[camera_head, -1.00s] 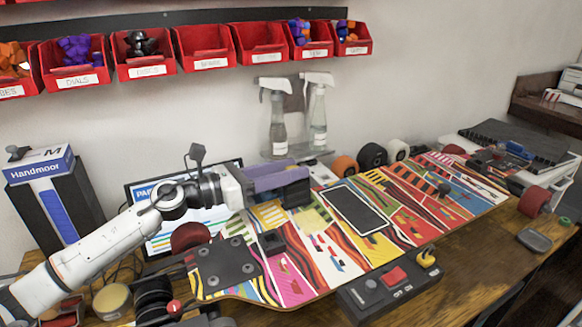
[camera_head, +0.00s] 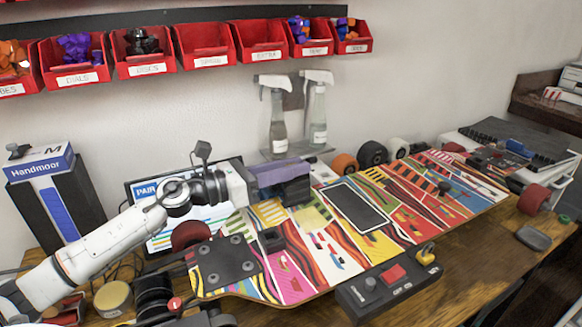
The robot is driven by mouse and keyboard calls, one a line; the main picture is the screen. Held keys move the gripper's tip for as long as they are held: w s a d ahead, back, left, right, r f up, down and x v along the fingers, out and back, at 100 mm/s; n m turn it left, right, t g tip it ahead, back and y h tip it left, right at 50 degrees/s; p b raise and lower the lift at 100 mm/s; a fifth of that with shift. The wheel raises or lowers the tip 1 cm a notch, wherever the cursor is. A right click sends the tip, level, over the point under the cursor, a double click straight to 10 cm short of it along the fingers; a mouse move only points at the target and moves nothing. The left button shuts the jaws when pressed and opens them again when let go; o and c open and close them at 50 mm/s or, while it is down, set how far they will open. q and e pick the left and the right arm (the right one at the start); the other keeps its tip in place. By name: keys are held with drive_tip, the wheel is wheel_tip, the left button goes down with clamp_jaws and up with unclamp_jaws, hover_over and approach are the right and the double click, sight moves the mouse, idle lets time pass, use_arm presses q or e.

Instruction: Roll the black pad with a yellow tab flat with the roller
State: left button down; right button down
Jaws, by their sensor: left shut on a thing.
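The black pad (camera_head: 356,208), with a pale edge, lies on the colourful skateboard deck (camera_head: 440,200). A pale yellow patch (camera_head: 311,218), perhaps its tab, shows at its left. My left gripper (camera_head: 288,188) comes in from the left, over the deck's back edge and left of the pad. It is shut on a purple and black thing (camera_head: 277,172) that looks like the roller. The gripper's fingertips and the roller's underside are hard to make out. I cannot tell whether the roller touches the deck. My right gripper is not in view.
Spray bottles (camera_head: 318,115) stand behind. Wheels (camera_head: 372,154) line the back. Red bins (camera_head: 205,45) hang above. Bare wood shows at front right.

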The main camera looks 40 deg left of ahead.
use_arm(q)
drive_tip(key=m, duration=0.1)
drive_tip(key=d+m, duration=0.1)
drive_tip(key=s+d+m, duration=0.1)
drive_tip(key=shift+s+d+r+m+b, duration=0.1)
drive_tip(key=shift+r+m+b, duration=0.2)
drive_tip(key=shift+b, duration=0.1)
drive_tip(key=shift+s+d+f+m, duration=0.1)
drive_tip(key=shift+s+d+m, duration=0.3)
drive_tip(key=shift+m, duration=0.45)
drive_tip(key=shift+s+d+f+m, duration=0.1)
drive_tip(key=shift+s+d+m, duration=0.05)
drive_tip(key=shift+d+m, duration=0.6)
drive_tip(key=shift+a, duration=0.15)
drive_tip(key=c, duration=1.6)
unclamp_jaws()
